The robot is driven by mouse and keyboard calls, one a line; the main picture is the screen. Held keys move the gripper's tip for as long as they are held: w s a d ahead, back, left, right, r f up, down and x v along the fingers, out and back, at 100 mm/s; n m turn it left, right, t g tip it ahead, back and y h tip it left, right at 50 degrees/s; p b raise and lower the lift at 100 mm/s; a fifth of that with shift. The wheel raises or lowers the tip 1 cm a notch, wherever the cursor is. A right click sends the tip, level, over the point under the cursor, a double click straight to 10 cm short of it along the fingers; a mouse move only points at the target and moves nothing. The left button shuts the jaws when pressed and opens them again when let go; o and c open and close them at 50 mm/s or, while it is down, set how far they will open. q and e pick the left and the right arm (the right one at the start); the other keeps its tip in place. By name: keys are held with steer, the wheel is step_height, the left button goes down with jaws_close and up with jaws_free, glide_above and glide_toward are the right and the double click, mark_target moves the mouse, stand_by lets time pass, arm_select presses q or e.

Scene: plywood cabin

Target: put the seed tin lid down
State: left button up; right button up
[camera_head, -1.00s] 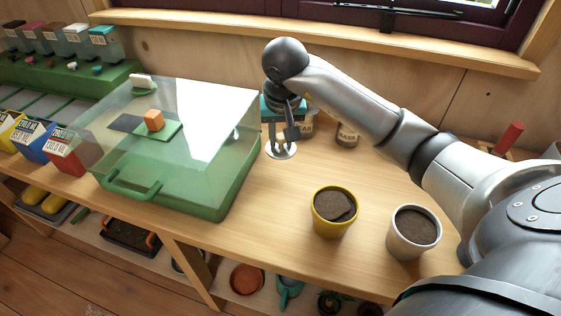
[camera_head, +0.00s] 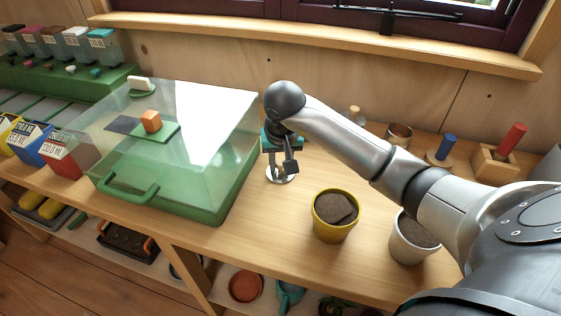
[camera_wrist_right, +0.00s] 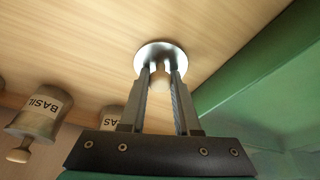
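The seed tin lid, a shiny round metal disc, shows low at the bench top (camera_head: 249,190) in the head view (camera_head: 279,178) and in the wrist view (camera_wrist_right: 160,50). My right gripper (camera_head: 281,168) points down over it, with its fingers shut on the lid's small pale knob (camera_wrist_right: 160,80). I cannot tell whether the lid touches the wood. Two tins stand nearby in the wrist view: one labelled BASIL with a knobbed lid (camera_wrist_right: 38,116), and one partly hidden behind my gripper (camera_wrist_right: 112,117). My left gripper is not in view.
A green box with a clear cover (camera_head: 190,190) stands close left of the lid. A yellow pot (camera_head: 335,213) and a whitish pot (camera_head: 405,245) of soil stand right and nearer. A blue peg on a base (camera_head: 443,150) and a red-handled item (camera_head: 508,142) stand at back right.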

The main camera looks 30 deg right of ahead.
mark_target(282, 182)
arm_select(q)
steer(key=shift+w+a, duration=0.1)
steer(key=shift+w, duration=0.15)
arm_select(e)
steer(key=o, duration=0.4)
steer(key=shift+o, duration=0.2)
steer(key=shift+r, duration=0.2)
arm_select(q)
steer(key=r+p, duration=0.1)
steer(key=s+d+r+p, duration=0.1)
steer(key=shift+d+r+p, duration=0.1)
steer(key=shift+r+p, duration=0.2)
steer(key=shift+p, duration=0.05)
arm_select(e)
steer(key=v, duration=1.2)
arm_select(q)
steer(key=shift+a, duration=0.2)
arm_select(e)
steer(key=shift+f, duration=0.1)
